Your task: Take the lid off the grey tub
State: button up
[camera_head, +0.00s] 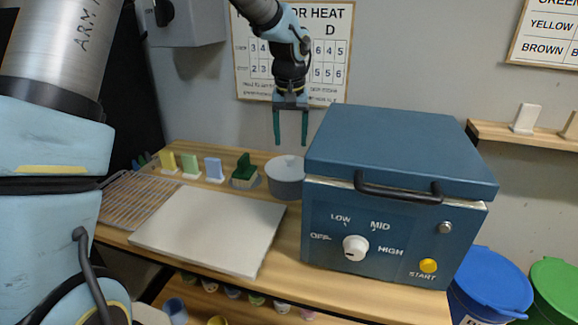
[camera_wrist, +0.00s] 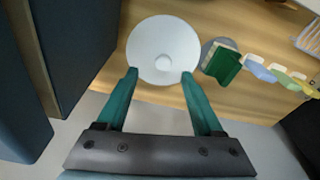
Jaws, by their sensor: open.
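The grey tub (camera_head: 286,182) stands on the wooden bench, just left of the blue kiln. Its pale round lid (camera_head: 287,164) is on top, with a small knob in the middle. In the wrist view the lid (camera_wrist: 150,52) appears from above, with its knob (camera_wrist: 162,63) near the centre, and it hides the tub. My gripper (camera_head: 291,142) is open and empty above the tub, pointing down, with its green fingertips apart from the lid. In the wrist view my gripper's fingertips (camera_wrist: 159,73) show at either side of the lid's near part.
The blue kiln (camera_head: 398,150) with a black handle stands close right of the tub. A green block-shaped brush (camera_head: 244,172) is close on its left, beside several coloured tiles (camera_head: 190,166). A white board (camera_head: 208,230) and a wire rack (camera_head: 138,198) lie at front left.

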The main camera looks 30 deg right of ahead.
aim_at(289, 157)
jog(key=shift+w+f+p, duration=0.15)
jog(key=shift+f+p, duration=0.25)
jog(key=shift+f, duration=0.5)
jog(key=shift+w+f+p, duration=0.2)
jog(key=shift+f+p, duration=0.25)
jog(key=shift+f, duration=0.5)
jog(key=shift+w+f+p, duration=0.15)
jog(key=shift+f+p, duration=0.25)
jog(key=shift+f, duration=0.5)
jog(key=shift+c, duration=0.2)
grip_shut()
